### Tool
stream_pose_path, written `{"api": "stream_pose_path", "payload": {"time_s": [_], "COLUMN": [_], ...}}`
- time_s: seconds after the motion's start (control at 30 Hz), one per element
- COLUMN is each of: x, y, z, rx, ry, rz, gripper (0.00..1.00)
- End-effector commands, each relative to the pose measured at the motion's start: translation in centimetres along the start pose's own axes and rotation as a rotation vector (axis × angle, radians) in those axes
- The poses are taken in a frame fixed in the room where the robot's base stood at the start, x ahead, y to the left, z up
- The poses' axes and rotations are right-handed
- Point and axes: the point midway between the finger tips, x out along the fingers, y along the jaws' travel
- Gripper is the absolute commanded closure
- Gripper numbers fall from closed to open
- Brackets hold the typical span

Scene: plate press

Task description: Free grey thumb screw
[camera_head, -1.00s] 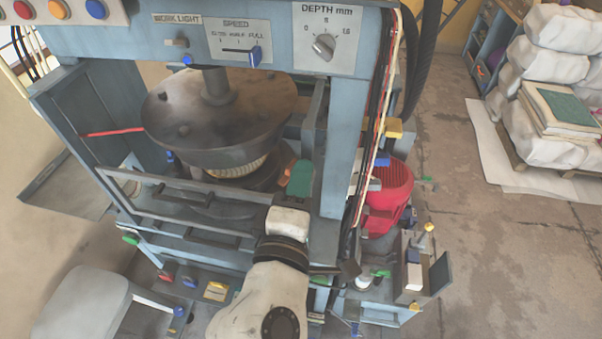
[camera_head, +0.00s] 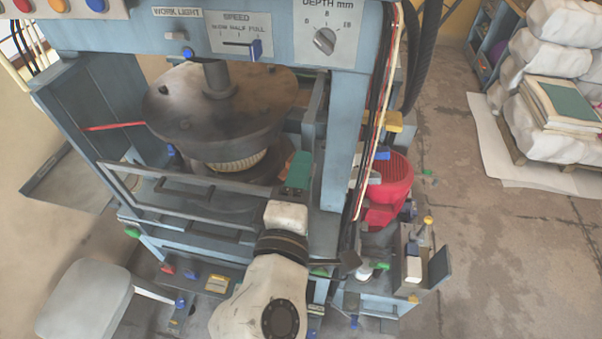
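I cannot pick out a grey thumb screw with certainty. A small grey piece (camera_head: 374,178) sticks out beside the red ribbed motor (camera_head: 390,180) on the right side of the press, but its shape is too small to name. My white arm with its black ring rises from the bottom middle in front of the press. I cannot make out my gripper's fingers, and my arm covers part of the press's lower front.
The blue press frame (camera_head: 347,130) holds a big dark round plate (camera_head: 215,115). A grey guard rail (camera_head: 180,212) crosses its front. A stool (camera_head: 85,300) stands at lower left. White sacks (camera_head: 555,75) are stacked at upper right.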

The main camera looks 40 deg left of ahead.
Motion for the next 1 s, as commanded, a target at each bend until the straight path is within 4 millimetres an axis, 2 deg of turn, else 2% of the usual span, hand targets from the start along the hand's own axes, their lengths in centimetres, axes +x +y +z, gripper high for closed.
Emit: {"api": "stream_pose_path", "payload": {"time_s": [0.13,0.23,0.6,0.7,0.83,1.0], "x": [-0.3,-1.3,-8.2,-9.5,-10.5,-10.8], "y": [0.0,-0.1,-0.3,-0.2,-0.1,0.0], "z": [0.0,-0.1,-0.1,-0.1,0.0,0.0], "rx": [0.001,0.002,0.003,0.000,0.001,0.000], "ry": [0.000,0.002,0.003,0.001,0.001,0.000], "rz": [0.001,0.002,-0.001,-0.001,0.000,0.000], "gripper": [0.63,0.63,0.63,0.63,0.63,0.63]}}
